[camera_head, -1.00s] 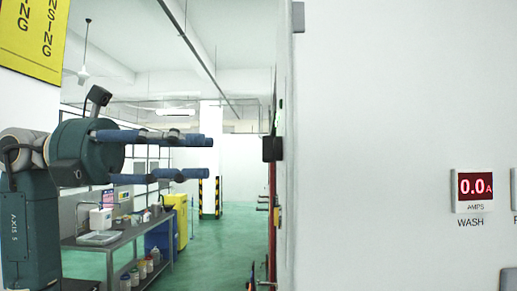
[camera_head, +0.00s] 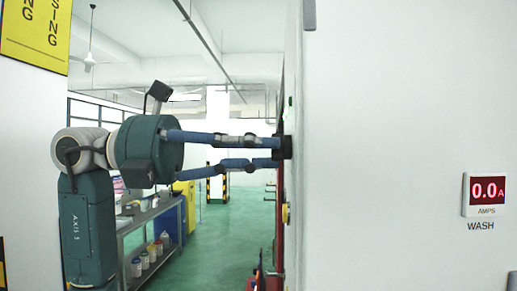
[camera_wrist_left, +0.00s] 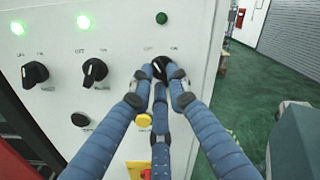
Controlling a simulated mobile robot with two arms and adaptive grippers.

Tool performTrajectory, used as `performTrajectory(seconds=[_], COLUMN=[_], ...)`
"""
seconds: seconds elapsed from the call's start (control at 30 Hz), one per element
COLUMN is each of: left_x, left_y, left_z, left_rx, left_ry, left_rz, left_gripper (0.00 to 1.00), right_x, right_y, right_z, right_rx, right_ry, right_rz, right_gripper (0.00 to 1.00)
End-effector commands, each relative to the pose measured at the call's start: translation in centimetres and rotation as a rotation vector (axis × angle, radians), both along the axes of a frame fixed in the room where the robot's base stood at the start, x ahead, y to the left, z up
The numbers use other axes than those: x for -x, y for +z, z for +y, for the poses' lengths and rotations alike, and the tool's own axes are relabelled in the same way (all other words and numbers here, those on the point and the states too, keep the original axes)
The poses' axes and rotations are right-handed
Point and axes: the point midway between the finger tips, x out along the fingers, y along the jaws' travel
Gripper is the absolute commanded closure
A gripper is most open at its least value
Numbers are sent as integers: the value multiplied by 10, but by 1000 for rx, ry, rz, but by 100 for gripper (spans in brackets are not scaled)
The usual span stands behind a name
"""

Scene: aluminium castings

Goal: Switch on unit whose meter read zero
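In the left wrist view a pale panel carries several black rotary knobs. The right-hand knob (camera_wrist_left: 159,66) has a dark, unlit green lamp (camera_wrist_left: 161,18) above it. My left gripper (camera_wrist_left: 160,78) has its blue fingers around this knob, their dark tips against its sides; the tips partly hide it. In the head view my left gripper (camera_head: 279,152) reaches the panel's edge from the left, its fingers closed in on a black part there. A red meter (camera_head: 487,189) marked WASH reads 0.0 A on the white wall. My right gripper is not in view.
Two other knobs, at left (camera_wrist_left: 35,73) and middle (camera_wrist_left: 94,71), sit below lit green lamps (camera_wrist_left: 17,28) (camera_wrist_left: 84,22). A bench (camera_head: 150,222) stands behind my arm; green floor is clear beyond.

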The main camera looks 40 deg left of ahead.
Motion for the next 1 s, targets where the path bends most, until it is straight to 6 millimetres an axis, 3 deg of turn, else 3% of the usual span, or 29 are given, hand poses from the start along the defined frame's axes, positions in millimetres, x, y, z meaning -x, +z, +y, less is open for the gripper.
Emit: performTrajectory(seconds=[0.47, 1.0], left_x=[0, -1], left_y=[0, 1], left_z=[1, 2], left_rx=[-27, -252], left_ry=[1, 2], left_rz=[-40, -406], left_gripper=[100, 100], right_x=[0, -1], right_y=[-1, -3], right_z=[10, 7], right_rx=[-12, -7], right_ry=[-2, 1], right_rz=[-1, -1], right_gripper=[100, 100])
